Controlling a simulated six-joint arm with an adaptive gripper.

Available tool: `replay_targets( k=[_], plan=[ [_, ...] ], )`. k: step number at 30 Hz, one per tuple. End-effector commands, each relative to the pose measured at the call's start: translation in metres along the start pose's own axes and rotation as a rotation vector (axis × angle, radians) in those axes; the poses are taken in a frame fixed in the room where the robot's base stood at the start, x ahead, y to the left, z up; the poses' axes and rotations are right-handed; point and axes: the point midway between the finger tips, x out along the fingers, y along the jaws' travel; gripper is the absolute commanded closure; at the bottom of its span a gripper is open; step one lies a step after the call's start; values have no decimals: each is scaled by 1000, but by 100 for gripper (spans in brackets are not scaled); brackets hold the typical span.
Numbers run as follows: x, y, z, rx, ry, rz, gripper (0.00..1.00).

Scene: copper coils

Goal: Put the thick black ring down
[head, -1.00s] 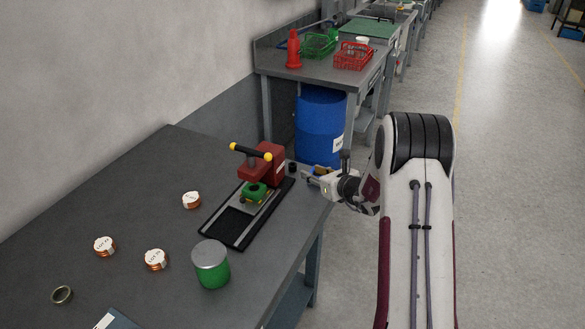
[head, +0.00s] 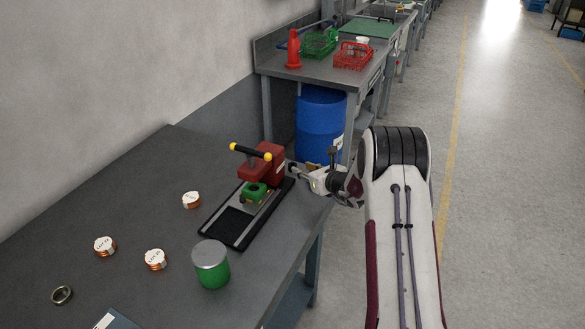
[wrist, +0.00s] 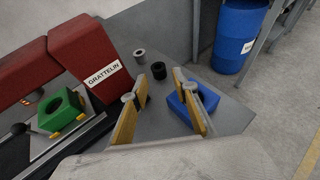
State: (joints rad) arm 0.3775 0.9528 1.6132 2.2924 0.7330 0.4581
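The thick black ring (wrist: 158,72) stands on the table's far corner in the wrist view. My gripper (wrist: 158,79) is open, its yellow-faced fingers on either side of the ring in the picture, with a visible gap on each side. Nothing is held between them. I cannot tell whether the ring is between the tips or slightly beyond them. In the head view my gripper (head: 296,171) is at the table's far right corner beside the red press, and the black ring cannot be clearly made out there.
A grey ring (wrist: 139,56) stands left of the black one. A blue block (wrist: 190,108) lies behind the right finger. The red press (head: 264,163) with a green part (head: 255,192) stands close at left. Copper coils (head: 155,259) and a green can (head: 211,267) sit nearer.

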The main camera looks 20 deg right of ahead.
Motion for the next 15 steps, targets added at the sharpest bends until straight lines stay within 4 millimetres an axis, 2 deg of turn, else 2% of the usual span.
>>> replay_targets(
  k=[6, 15],
  plan=[
    [10, 1, 0, 0, 0, 0, 71],
    [11, 0, 0, 0, 0, 0, 71]
  ],
)
